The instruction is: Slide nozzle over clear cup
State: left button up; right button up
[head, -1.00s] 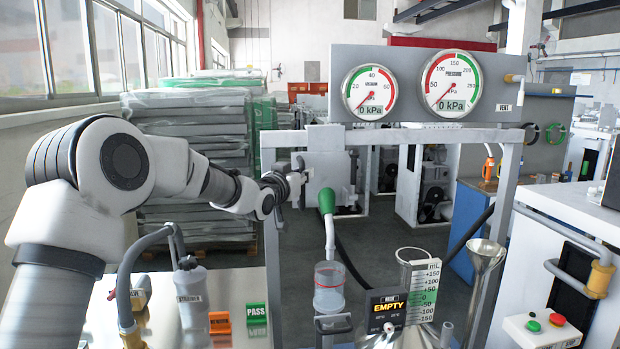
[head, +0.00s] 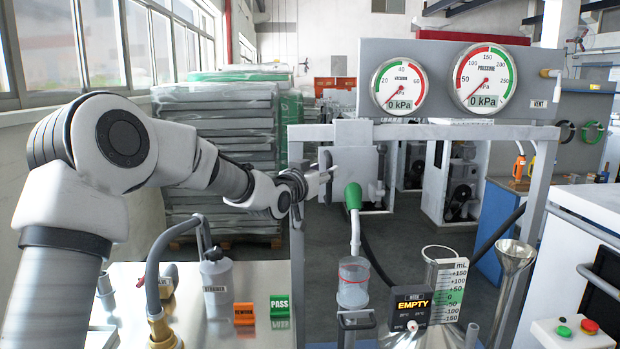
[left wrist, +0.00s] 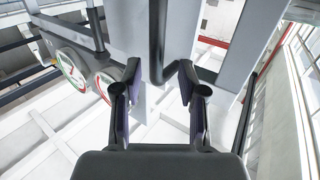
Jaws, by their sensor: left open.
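The nozzle (head: 353,197) has a green body with a white spout pointing down, and a black hose runs behind it. The clear cup (head: 353,283) stands under the spout; it is see-through with a reddish ring near its top. My left gripper (head: 330,174) is to the left of the nozzle and a little higher, apart from it. A dark bent handle or bar (left wrist: 158,50) shows beyond the fingertips there. My right gripper is not in view.
A grey frame (head: 298,240) stands around the nozzle, with two gauges (head: 484,78) above reading 0 kPa. An EMPTY display (head: 412,306), a measuring scale (head: 447,290) and a metal funnel (head: 512,270) stand right of the cup. A grey bottle (head: 216,275) stands left.

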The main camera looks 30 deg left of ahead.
pick_arm(q)
jog(key=s, duration=0.9)
jog(key=shift+a, duration=0.15)
jog(key=shift+s, duration=0.15)
